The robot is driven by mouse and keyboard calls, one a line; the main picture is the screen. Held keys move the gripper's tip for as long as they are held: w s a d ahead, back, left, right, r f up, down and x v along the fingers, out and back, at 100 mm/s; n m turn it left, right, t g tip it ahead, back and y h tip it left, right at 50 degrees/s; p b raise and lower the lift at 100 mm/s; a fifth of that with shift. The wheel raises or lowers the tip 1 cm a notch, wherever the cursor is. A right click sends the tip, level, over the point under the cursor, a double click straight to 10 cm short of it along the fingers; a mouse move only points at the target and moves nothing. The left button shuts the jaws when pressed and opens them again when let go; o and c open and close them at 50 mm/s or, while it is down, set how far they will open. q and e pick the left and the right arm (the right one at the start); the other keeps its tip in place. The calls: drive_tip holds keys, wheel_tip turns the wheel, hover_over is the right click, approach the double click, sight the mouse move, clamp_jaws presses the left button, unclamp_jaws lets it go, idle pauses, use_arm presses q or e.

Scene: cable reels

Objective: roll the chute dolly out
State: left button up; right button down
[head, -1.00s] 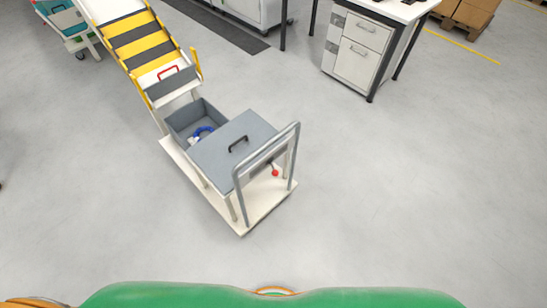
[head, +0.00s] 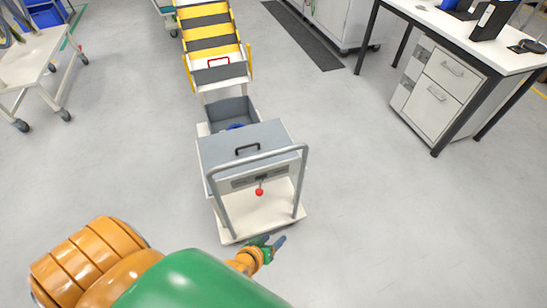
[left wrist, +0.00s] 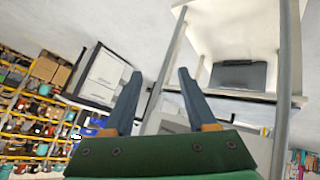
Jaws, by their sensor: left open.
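The chute dolly has a cream deck (head: 265,212), a grey lidded box (head: 240,150) and a grey tube push handle (head: 302,178) at its near end. A red knob (head: 259,192) hangs under the lid. An open grey bin (head: 232,111) behind the lid holds something blue, mostly hidden. My left gripper (head: 272,243) is low beside the dolly's near edge, below the handle. In the left wrist view its two fingers (left wrist: 160,72) are apart with nothing between them, and the handle's tubes (left wrist: 283,95) stand beyond. My right gripper is not in view.
A yellow and black striped chute (head: 212,45) meets the dolly's far end. A desk with a drawer cabinet (head: 432,88) stands at right, a white cart (head: 30,60) at far left. A dark mat (head: 303,33) lies at the back. Floor on both sides of the dolly is clear.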

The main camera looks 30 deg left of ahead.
use_arm(q)
drive_tip(key=w+a+r+n+t+y+b, duration=0.1)
drive_tip(key=w+a+r+n+t+b, duration=0.1)
drive_tip(key=w+n+t+b, duration=0.45)
drive_tip(key=n+t+y+b, duration=0.2)
drive_tip(key=n+y+b, duration=0.65)
drive_tip(key=n, duration=0.25)
approach(260, 154)
drive_tip(key=w+a, duration=0.1)
drive_tip(key=w, duration=0.2)
drive_tip(key=w+a+f, duration=0.1)
drive_tip(key=w, duration=0.1)
drive_tip(key=shift+w+a, duration=0.2)
drive_tip(key=shift+a, duration=0.2)
drive_tip(key=r+x, duration=0.1)
drive_tip(key=x, duration=0.6)
drive_tip(key=shift+p, duration=0.4)
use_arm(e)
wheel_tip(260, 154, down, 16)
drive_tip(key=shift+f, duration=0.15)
use_arm(q)
drive_tip(key=shift+s, duration=0.1)
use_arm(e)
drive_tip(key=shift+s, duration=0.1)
use_arm(q)
clamp_jaws()
drive_tip(key=shift+f, duration=0.1)
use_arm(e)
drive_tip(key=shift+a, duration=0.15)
